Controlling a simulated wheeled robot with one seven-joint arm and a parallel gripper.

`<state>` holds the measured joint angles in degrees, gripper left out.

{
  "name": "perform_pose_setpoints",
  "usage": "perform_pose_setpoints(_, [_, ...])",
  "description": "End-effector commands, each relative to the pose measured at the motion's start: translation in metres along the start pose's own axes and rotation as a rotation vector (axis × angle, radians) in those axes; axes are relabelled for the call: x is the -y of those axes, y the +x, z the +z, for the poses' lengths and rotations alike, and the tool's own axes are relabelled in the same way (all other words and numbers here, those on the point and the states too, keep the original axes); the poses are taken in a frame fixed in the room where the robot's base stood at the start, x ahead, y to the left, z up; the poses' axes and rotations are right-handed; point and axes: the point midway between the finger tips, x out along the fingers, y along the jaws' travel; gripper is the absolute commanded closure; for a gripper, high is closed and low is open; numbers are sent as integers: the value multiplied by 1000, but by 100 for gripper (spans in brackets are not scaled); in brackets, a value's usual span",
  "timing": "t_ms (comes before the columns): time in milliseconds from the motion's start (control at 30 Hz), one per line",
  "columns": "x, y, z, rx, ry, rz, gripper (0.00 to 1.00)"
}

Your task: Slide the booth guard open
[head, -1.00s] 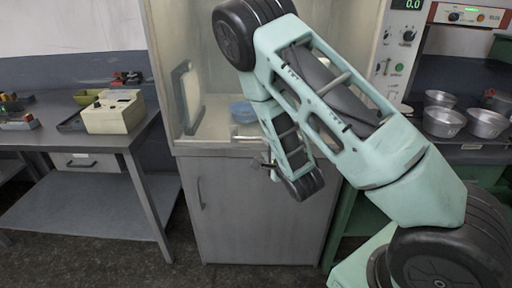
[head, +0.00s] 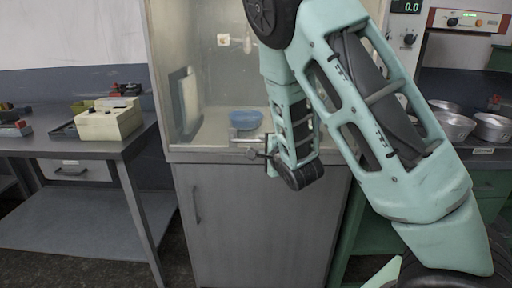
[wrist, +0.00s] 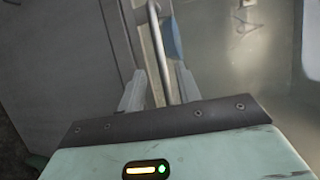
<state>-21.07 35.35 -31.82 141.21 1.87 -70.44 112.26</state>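The booth (head: 205,75) stands ahead on a grey cabinet. Its front looks hazy, as if a clear guard covers it, but the pane's edges are hard to make out. A pale bar handle (head: 246,136) runs across near the booth's lower front edge. My gripper (head: 257,150) is at this handle, just below and in front of it. In the wrist view the handle (wrist: 159,50) runs lengthwise between the two grey fingers of my gripper (wrist: 160,90). The fingers are apart, with gaps beside the bar. I cannot tell how deep the bar sits between them.
A blue bowl (head: 245,119) sits inside the booth behind the handle. A pale framed panel (head: 185,100) leans at its left wall. The cabinet door (head: 245,220) is below. A table with a beige box (head: 108,122) stands left; metal pans (head: 492,127) stand right.

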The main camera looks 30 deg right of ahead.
Motion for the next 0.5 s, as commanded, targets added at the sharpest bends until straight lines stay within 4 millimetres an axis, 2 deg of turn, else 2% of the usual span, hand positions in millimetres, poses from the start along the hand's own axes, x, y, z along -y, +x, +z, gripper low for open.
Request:
perform_pose_setpoints(300, [2,51,1,1,-3,0,66])
perform_pose_setpoints(500, [1,67,0,1,-2,1,66])
